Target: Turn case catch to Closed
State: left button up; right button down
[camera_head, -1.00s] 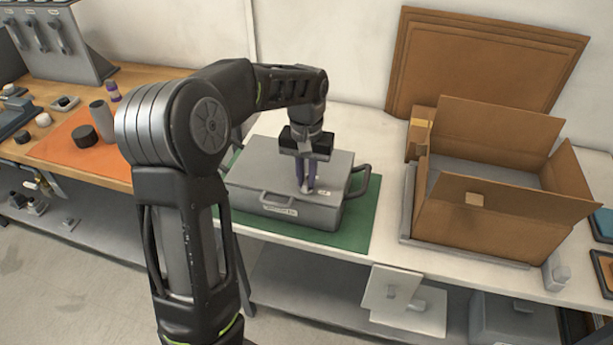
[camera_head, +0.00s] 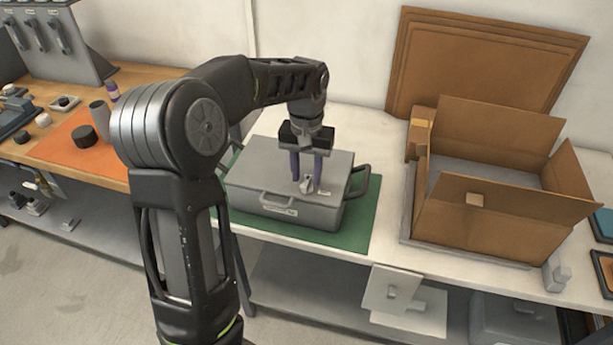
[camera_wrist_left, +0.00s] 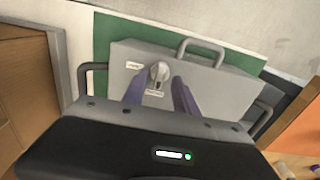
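The grey case (camera_head: 257,172) lies shut on a green mat (camera_head: 362,222) on the white bench. Its catch (camera_head: 307,184) is a small light-grey knob on the lid, near the front edge. In the left wrist view the catch (camera_wrist_left: 160,73) stands by two small white labels, whose text is too small to read. My left gripper (camera_head: 306,181) points down over the lid, its two purple fingers spread. In the left wrist view the left gripper (camera_wrist_left: 160,85) has its fingertips either side of the catch, with gaps showing. Contact cannot be made out. My right gripper is not in view.
An open cardboard box (camera_head: 500,215) stands on the bench to the right, with flat brown boards (camera_head: 485,60) behind it. A wooden bench (camera_head: 150,82) with an orange mat is at the left. Case handles stick out at the front and sides.

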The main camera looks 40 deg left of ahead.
aim_at(307, 181)
pick_arm(q)
notch_tip(307, 181, up, 6)
jog(key=shift+r, duration=0.25)
jog(key=shift+f, duration=0.1)
dwell(0.4)
